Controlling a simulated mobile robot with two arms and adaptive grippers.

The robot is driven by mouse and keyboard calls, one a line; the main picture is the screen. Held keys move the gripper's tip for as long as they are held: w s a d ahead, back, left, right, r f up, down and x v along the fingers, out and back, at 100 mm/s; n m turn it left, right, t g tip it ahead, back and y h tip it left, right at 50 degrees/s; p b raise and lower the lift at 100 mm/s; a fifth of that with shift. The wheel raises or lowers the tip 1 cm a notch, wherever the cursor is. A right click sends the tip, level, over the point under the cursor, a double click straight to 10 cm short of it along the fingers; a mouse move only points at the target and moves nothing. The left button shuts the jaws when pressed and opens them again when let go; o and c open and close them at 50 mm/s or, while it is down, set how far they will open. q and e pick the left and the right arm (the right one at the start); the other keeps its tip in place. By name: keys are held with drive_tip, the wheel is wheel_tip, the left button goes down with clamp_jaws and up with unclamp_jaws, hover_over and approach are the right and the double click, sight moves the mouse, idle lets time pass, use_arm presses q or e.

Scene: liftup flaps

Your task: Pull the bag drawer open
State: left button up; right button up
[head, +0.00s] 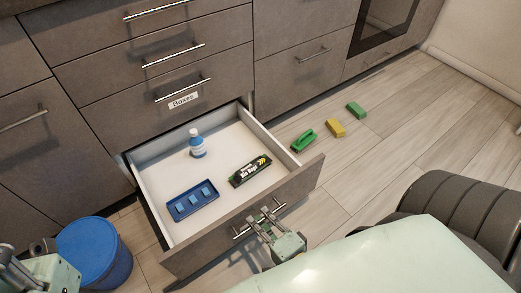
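The bottom drawer (222,236) stands pulled well out of the grey cabinet. Its white tray holds a black and green box of bags (249,171), a blue bottle (197,144) and a blue organizer tray (192,200). My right gripper (260,217) is at the drawer's metal bar handle (279,207). Its two fingers are apart and reach over the bar, with no clear sign of clamping. My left gripper (14,268) is at the lower left edge, partly cut off, away from the drawer; its opening is unclear.
A blue bucket (93,253) stands on the floor left of the drawer. A green brush (303,140), a yellow sponge (335,128) and a green sponge (356,109) lie on the floor to the right. A closed drawer above is labelled "Boxes" (183,100).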

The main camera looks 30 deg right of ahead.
drive_tip(key=o, duration=0.4)
drive_tip(key=shift+o, duration=0.2)
drive_tip(key=s+r, duration=0.2)
drive_tip(key=s, duration=0.9)
drive_tip(key=shift+s+d+r, duration=0.2)
drive_tip(key=shift+s, duration=0.2)
